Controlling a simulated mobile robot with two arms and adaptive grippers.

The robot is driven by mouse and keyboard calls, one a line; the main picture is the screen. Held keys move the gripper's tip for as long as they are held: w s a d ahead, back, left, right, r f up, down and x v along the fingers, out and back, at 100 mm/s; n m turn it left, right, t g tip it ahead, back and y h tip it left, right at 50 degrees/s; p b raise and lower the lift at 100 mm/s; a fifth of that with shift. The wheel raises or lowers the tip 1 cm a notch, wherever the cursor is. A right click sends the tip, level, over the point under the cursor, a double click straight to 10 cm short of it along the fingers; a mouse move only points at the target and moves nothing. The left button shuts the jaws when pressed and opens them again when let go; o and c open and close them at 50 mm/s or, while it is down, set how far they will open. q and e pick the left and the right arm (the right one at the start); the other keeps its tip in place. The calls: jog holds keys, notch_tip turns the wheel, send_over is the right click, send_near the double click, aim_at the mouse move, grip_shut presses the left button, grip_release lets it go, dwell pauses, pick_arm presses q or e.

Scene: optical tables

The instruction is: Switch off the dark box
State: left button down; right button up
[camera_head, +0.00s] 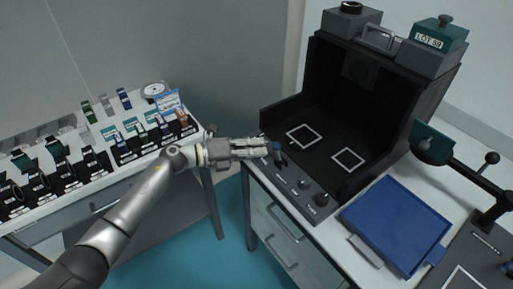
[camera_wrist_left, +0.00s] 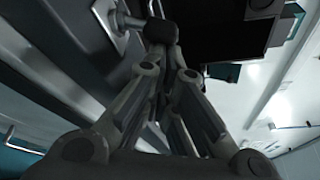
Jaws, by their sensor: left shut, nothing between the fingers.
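The dark box (camera_head: 335,115) is a black open-fronted enclosure on the right-hand table, with two white square outlines on its floor. My right gripper is out of view.
A blue tray (camera_head: 396,224) lies right of the box, near a black jointed stand (camera_head: 465,172). A grey block and a green box labelled LOT 59 (camera_head: 431,42) sit on top. The left table (camera_head: 105,181) holds many small mounts. A teal floor gap separates the tables.

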pick_arm(q)
jog(key=shift+w+r+n, duration=0.1)
jog(key=shift+r+n, duration=0.1)
jog(key=shift+n, duration=0.2)
jog(key=n, duration=0.1)
jog(key=n+h, duration=0.1)
jog(key=shift+w+a+r+n+b, duration=0.25)
jog(key=shift+w+r+n+b, duration=0.05)
jog(key=shift+r+b, duration=0.1)
jog(key=n, duration=0.1)
jog(key=n+h, duration=0.1)
jog(key=w+r+n, duration=0.1)
jog(key=shift+a+n+h, duration=0.3)
jog(key=shift+a+n, duration=0.05)
jog(key=shift+n, duration=0.05)
jog(key=shift+a, duration=0.15)
jog(key=v, duration=1.2)
